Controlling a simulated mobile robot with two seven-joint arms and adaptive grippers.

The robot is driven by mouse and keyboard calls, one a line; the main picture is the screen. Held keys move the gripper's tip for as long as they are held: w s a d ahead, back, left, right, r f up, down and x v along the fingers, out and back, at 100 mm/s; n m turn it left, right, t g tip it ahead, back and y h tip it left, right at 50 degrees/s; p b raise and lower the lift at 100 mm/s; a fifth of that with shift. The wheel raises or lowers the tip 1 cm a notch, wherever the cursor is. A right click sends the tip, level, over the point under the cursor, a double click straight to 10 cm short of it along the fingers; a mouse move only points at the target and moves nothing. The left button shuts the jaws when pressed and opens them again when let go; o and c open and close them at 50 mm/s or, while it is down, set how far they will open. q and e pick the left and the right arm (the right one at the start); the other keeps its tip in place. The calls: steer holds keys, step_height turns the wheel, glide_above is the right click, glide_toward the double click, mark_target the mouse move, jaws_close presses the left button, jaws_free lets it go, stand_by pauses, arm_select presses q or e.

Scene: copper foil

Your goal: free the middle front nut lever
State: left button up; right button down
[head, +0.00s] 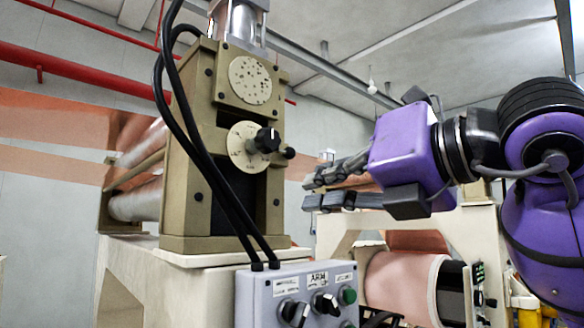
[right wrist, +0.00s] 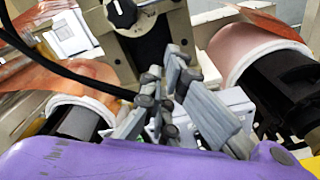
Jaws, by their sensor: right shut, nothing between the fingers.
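A black knob (head: 266,141) with a short ball-ended lever (head: 289,152) sits on a pale round plate (head: 244,145) on the front of the olive machine column. It looks like the nut lever, but I cannot tell for sure. A black knob also shows at the top of the right wrist view (right wrist: 122,12). My right gripper (head: 310,193) is to the right of the column, apart from the knob and slightly lower in the picture. Its grey fingers point left, shut and empty. The fingers also show in the right wrist view (right wrist: 165,100). My left gripper is not in view.
Black cables (head: 205,150) hang down the column's front to a grey control box (head: 300,290) with several knobs. Copper-coloured rolls stand at the right (head: 405,280); copper foil (head: 50,110) runs at the left. Open space lies between column and gripper.

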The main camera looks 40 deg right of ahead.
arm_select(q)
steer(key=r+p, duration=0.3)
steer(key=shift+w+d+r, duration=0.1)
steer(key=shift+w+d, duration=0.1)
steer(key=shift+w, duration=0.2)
arm_select(e)
steer(key=w+r, duration=0.3)
steer(key=w, duration=0.5)
steer(key=shift+w+d, duration=0.2)
steer(key=shift+d, duration=0.25)
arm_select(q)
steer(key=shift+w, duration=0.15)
arm_select(e)
steer(key=shift+f, duration=0.1)
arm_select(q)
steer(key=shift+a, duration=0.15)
arm_select(e)
steer(key=shift+d+r+n, duration=0.2)
steer(key=shift+r+n, duration=0.05)
steer(key=shift+n, duration=0.25)
